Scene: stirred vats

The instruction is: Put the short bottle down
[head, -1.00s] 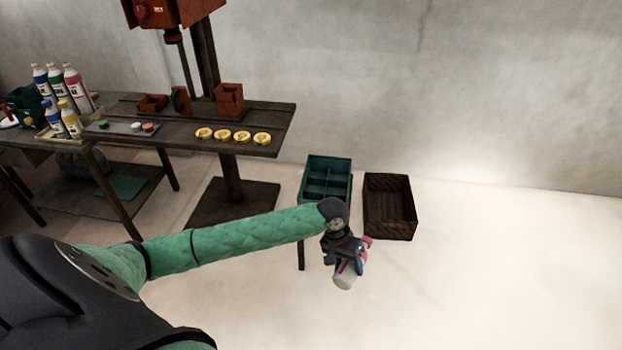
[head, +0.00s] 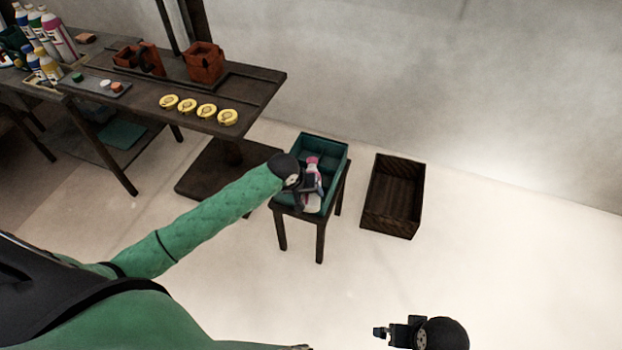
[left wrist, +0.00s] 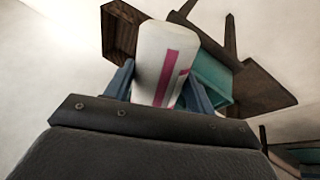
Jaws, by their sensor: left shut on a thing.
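The short bottle (head: 312,203) is white with a pink stripe and a pink cap. My left gripper (head: 308,184) is shut on it. In the head view it overlaps the teal crate (head: 335,178), which stands on a small dark stool (head: 320,232). In the left wrist view the bottle (left wrist: 163,62) sits tilted between the blue fingers, with part of the teal crate (left wrist: 212,72) behind it. I cannot tell how high it is above the crate floor. My right gripper (head: 388,332) is at the bottom of the head view, apart from everything; its jaws are unclear.
A dark wooden crate (head: 366,212) stands on the floor right of the stool. A workbench (head: 262,88) on the left carries several yellow round pieces (head: 206,111) and red parts. Several other bottles (head: 50,45) stand at far left. The floor at front right is clear.

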